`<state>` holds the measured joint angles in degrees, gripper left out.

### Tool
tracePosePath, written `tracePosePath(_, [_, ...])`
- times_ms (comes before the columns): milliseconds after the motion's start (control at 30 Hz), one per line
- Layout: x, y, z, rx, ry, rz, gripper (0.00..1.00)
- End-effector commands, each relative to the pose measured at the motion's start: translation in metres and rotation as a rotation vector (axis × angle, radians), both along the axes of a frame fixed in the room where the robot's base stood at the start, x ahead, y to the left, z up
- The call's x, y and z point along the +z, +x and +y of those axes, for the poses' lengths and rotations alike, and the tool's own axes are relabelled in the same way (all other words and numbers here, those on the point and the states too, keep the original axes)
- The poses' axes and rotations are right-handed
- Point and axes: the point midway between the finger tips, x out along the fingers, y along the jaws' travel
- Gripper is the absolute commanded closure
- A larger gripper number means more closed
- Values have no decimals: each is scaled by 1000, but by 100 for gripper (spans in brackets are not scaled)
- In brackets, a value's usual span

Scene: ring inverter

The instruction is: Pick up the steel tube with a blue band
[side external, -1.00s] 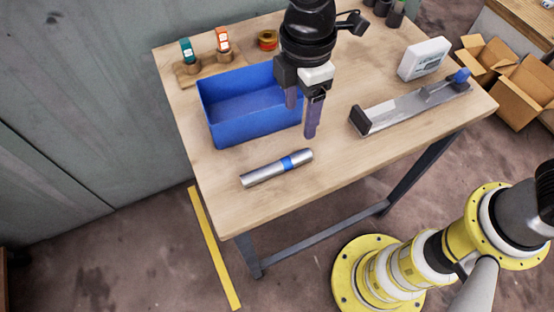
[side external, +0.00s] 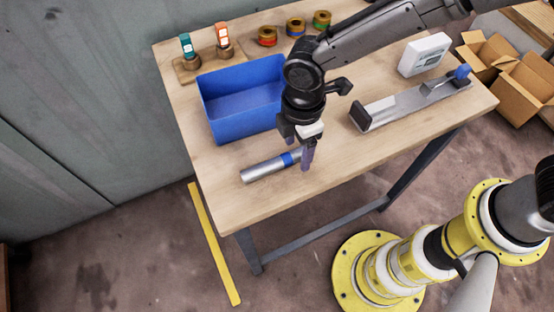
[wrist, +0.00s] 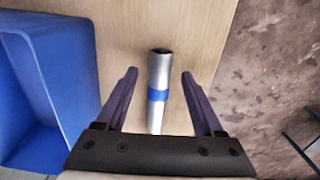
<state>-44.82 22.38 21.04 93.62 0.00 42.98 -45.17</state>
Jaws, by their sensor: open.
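The steel tube (side external: 264,169) with a blue band (side external: 287,160) lies on the table in front of the blue bin. In the side view my gripper (side external: 303,160) is over its right end and hides part of it. In the wrist view the tube (wrist: 160,70) lies lengthwise between my two spread fingers, its open end pointing away and its blue band (wrist: 157,95) level with the fingers. My gripper (wrist: 158,78) is open and empty, with a gap on each side of the tube. I cannot tell how far the fingertips are above the table.
The blue bin (side external: 213,123) stands close behind the tube, and left of my fingers in the wrist view. A metal fixture with a blue knob (side external: 462,73) is to the right. A white box (side external: 424,54) and several coloured rolls stand farther back. The table's front edge is near.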

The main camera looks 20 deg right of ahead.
Motion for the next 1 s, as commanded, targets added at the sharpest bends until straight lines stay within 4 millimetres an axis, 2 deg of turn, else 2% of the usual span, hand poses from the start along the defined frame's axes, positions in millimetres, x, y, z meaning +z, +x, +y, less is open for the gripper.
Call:
tracePosePath(100, [-8,0,0,0,-1,1,31])
tracePosePath(333, [-9,0,0,0,0,0,31])
tracePosePath(700, [-8,0,0,0,0,0,97])
tracePosePath(733, [-8,0,0,0,0,0,100])
tracePosePath(1000, [-7,1,0,0,2,-2,100])
